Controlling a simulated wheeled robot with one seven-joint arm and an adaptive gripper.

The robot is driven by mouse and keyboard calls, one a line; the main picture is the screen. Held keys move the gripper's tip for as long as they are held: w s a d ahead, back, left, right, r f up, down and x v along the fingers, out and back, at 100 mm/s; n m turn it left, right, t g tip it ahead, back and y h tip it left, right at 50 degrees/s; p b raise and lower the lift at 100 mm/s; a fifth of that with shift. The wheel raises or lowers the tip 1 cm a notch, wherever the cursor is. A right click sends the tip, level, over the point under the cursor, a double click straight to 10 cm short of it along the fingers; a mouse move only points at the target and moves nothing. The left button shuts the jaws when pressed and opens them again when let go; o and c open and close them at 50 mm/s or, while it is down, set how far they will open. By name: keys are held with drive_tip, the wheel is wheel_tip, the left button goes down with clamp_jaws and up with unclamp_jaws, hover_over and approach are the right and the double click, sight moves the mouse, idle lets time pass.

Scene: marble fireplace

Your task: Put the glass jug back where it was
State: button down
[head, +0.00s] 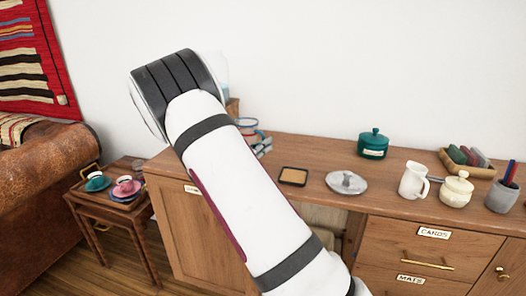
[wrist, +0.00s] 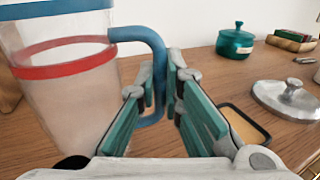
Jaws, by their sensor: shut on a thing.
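The glass jug (wrist: 70,105) is clear, with a blue rim, a red band and a blue handle (wrist: 150,45). It fills the left of the wrist view. My gripper (wrist: 168,80) has its green-padded fingers shut on the handle. My gripper (head: 263,148) is partly hidden there too. The jug looks about upright. Its base is hidden, so I cannot tell whether it touches the desktop.
Near the jug are a black-edged tan tray (head: 293,176) and a grey lid with a knob (head: 346,182). Farther right stand a teal pot (head: 373,143), a white pitcher (head: 413,180), a cream jar (head: 456,189) and a pen cup (head: 502,196). A side table (head: 125,203) holds cups.

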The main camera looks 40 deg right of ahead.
drive_tip(key=shift+f, duration=0.75)
drive_tip(key=shift+f, duration=0.2)
drive_tip(key=c, duration=1.7)
unclamp_jaws()
drive_tip(key=shift+r, duration=0.1)
